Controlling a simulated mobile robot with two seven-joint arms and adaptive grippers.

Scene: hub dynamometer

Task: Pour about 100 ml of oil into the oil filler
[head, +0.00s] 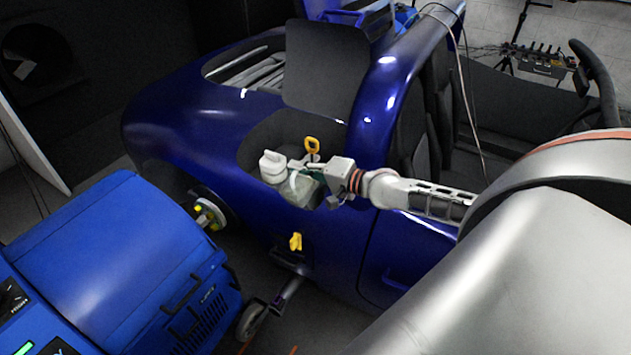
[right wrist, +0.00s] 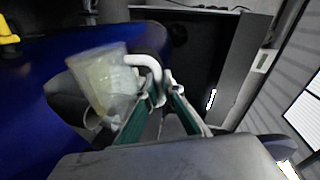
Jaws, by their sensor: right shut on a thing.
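A translucent jug (right wrist: 105,82) with pale yellowish contents and a white handle (right wrist: 150,66) shows in the right wrist view, tilted in that picture. My right gripper (right wrist: 172,100), with green-lined fingers, is shut on the handle. In the head view the jug (head: 302,194) is below my right gripper (head: 300,170), at the side opening of the blue car. A white capped container (head: 272,168) shows just left of the gripper. I cannot make out the oil filler for certain; the arm and jug cover part of the opening. My left gripper is not in view.
A blue machine (head: 115,255) stands at the lower left, near the wheel hub (head: 208,213). A yellow part (head: 296,241) is on the car's side.

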